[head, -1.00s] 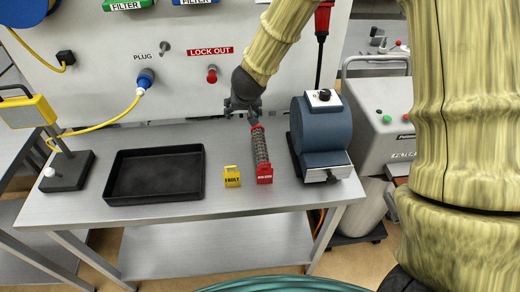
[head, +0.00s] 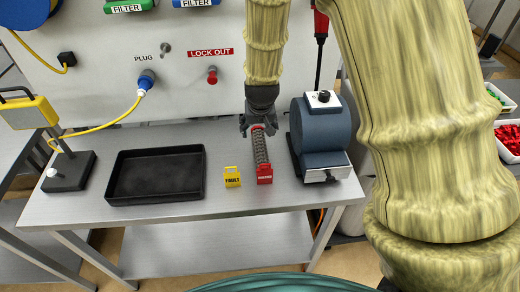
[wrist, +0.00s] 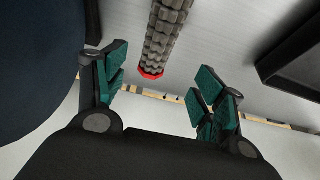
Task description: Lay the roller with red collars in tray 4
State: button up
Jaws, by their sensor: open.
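The roller (head: 261,148) is grey and ridged and lies on the grey bench, pointing away from me. A red collar shows at its far end; its near end meets a red labelled block (head: 264,175). The roller also shows in the wrist view (wrist: 165,30), with a red collar at its lower end. My gripper (head: 258,130) is open over the roller's far end. In the wrist view my gripper (wrist: 160,88) has its green pads apart, with the roller in line with the gap. A black tray (head: 115,190) stands empty to the left; no number is readable on it.
A yellow FAULT tag (head: 232,178) stands left of the roller. A blue drum-shaped machine (head: 322,130) stands close on the right. The upright panel (head: 180,90) is behind the bench.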

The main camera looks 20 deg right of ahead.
aim_at(259, 138)
jog(key=shift+p+x, duration=0.35)
jog(key=shift+x, duration=1.1)
jog(key=shift+w+d+f, duration=0.1)
jog(key=shift+f, duration=0.1)
jog(key=shift+w+d+f+p, duration=0.1)
jog(key=shift+d+f+p, duration=0.1)
jog(key=shift+f+p, duration=0.45)
jog(key=shift+w+d+f+p, duration=0.15)
jog(key=shift+f+p, duration=0.35)
jog(key=shift+f, duration=0.15)
jog(key=shift+x, duration=1.1)
jog(key=shift+f, duration=0.25)
jog(key=shift+c, duration=0.3)
jog(key=c, duration=1.3)
jog(key=shift+c, duration=0.2)
